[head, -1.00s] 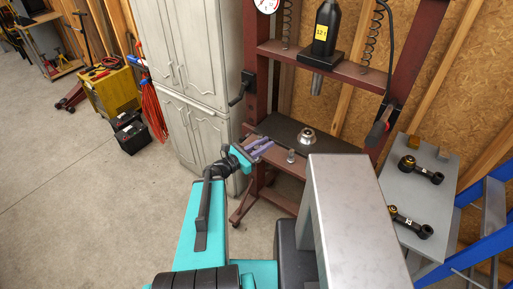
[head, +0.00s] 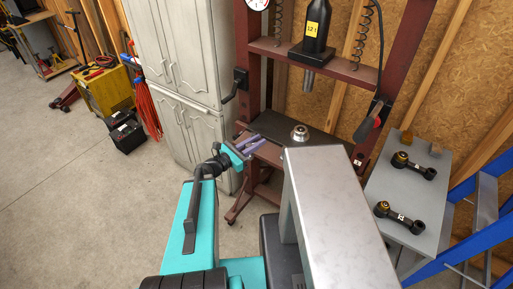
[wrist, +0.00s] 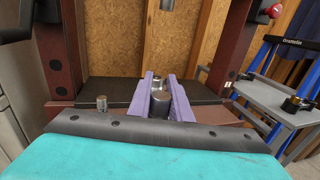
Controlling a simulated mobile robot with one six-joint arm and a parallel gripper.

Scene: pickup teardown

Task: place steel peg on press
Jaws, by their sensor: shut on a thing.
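My gripper (head: 255,143) has purple fingers and is at the press's front left in the head view. In the wrist view its fingers are shut on a dark-topped steel peg (wrist: 160,104), held between them. The red press (head: 244,68) has a dark bed plate (head: 268,124). A round steel piece with a hole (head: 300,133) sits on this plate and also shows just beyond the fingers in the wrist view (wrist: 160,83). Whether the held peg touches anything is unclear.
The black ram (head: 314,25) hangs above the bed. A grey table (head: 381,188) with two black linkage parts (head: 413,165) stands at the right, beside a blue frame (head: 458,195). A pale cabinet (head: 183,60) stands left of the press.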

